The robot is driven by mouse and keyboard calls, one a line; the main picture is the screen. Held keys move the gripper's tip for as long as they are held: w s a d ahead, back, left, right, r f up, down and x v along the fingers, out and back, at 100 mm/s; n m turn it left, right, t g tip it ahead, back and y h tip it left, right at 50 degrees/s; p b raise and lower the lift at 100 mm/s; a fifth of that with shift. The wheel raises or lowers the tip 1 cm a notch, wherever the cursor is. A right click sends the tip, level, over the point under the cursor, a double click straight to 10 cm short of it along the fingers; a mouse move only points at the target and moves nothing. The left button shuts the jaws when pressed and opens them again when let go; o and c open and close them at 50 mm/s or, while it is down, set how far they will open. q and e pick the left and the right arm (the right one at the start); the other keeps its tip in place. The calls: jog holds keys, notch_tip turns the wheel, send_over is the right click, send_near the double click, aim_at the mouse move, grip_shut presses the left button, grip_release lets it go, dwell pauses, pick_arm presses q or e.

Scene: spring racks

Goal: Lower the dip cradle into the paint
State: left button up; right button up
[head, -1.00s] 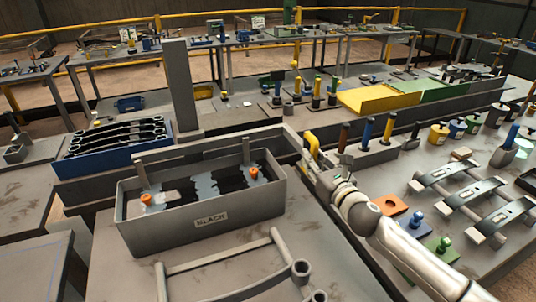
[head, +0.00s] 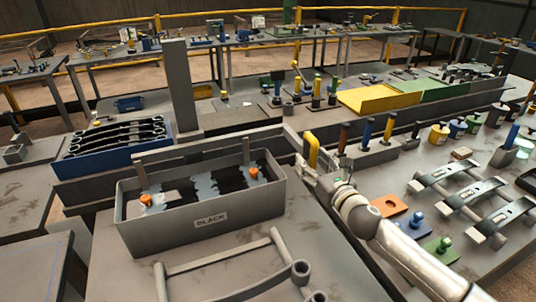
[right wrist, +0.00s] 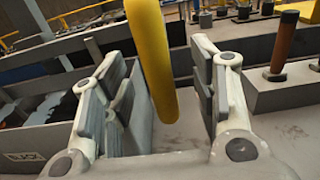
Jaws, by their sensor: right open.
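A long grey tank labelled BLACK (head: 200,222) stands on the bench in the head view. Inside it, black and pale grey patches show between two orange knobs, one at the left (head: 146,200) and one at the right (head: 253,173). I cannot tell clearly which part there is the dip cradle or how deep it sits. A yellow upright handle (head: 313,150) stands past the tank's right end. My right gripper (head: 318,168) is open at this handle. In the right wrist view the yellow handle (right wrist: 152,60) passes between the open fingers, with gaps on both sides. My left gripper is not in view.
A grey tubular frame (head: 225,262) lies in front of the tank. A blue bin (head: 115,152) with dark springs is behind left. Brown, blue and yellow handles stand on a grey block (head: 370,157) at right. Grey spring racks (head: 455,190) are further right.

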jog(key=shift+p+v, duration=0.3)
jog(key=shift+v, duration=0.8)
jog(key=shift+p+v, duration=0.35)
jog(key=shift+v, duration=1.95)
